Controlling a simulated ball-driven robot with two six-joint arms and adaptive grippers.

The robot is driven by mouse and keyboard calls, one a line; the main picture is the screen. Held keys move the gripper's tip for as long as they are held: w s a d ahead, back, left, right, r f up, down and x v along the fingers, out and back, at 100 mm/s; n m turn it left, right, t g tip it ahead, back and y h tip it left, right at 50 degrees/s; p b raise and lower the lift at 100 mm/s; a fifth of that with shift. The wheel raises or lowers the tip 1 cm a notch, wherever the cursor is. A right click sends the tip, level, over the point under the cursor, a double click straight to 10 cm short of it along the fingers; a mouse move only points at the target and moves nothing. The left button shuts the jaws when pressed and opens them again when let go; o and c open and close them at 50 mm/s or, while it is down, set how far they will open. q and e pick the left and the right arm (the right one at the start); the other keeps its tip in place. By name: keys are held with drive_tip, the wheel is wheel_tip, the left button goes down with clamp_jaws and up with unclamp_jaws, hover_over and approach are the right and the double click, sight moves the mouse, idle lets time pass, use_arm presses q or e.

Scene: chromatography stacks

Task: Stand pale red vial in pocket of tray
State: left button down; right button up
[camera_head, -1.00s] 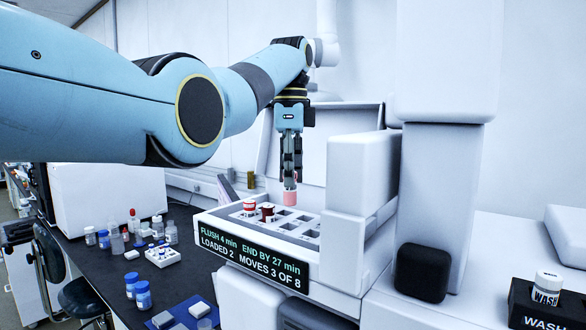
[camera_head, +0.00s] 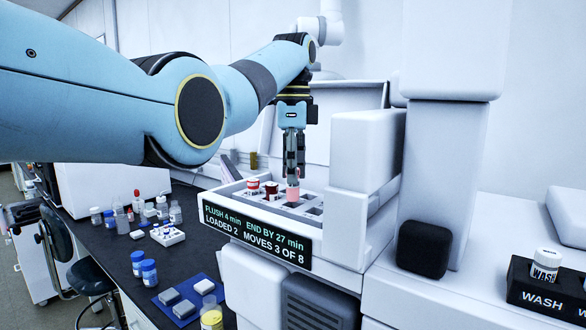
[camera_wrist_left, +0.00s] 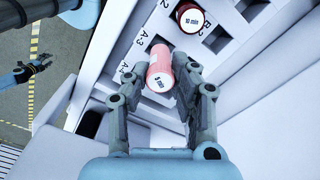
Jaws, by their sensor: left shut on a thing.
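The pale red vial (camera_head: 292,194) is upright between the fingers of my left gripper (camera_head: 294,172), low over the white tray (camera_head: 309,205). In the left wrist view the vial (camera_wrist_left: 158,62) shows its pale cap with a printed time, and the two fingers of my left gripper (camera_wrist_left: 160,88) close on its sides. What looks like my right gripper (camera_wrist_left: 36,68) shows small at the left wrist view's left edge.
A dark red vial (camera_head: 271,188) and a red-and-white-capped vial (camera_head: 253,185) stand in tray pockets beside mine. The display (camera_head: 258,233) fronts the tray. White housing (camera_head: 365,150) rises close on the right. An empty pocket (camera_wrist_left: 217,39) shows in the wrist view.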

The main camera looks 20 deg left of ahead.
sight(293, 200)
idle(0.3)
use_arm(q)
drive_tip(key=shift+f, duration=0.15)
drive_tip(key=shift+f, duration=1.1)
drive_tip(key=shift+f, duration=0.15)
drive_tip(key=shift+f, duration=0.5)
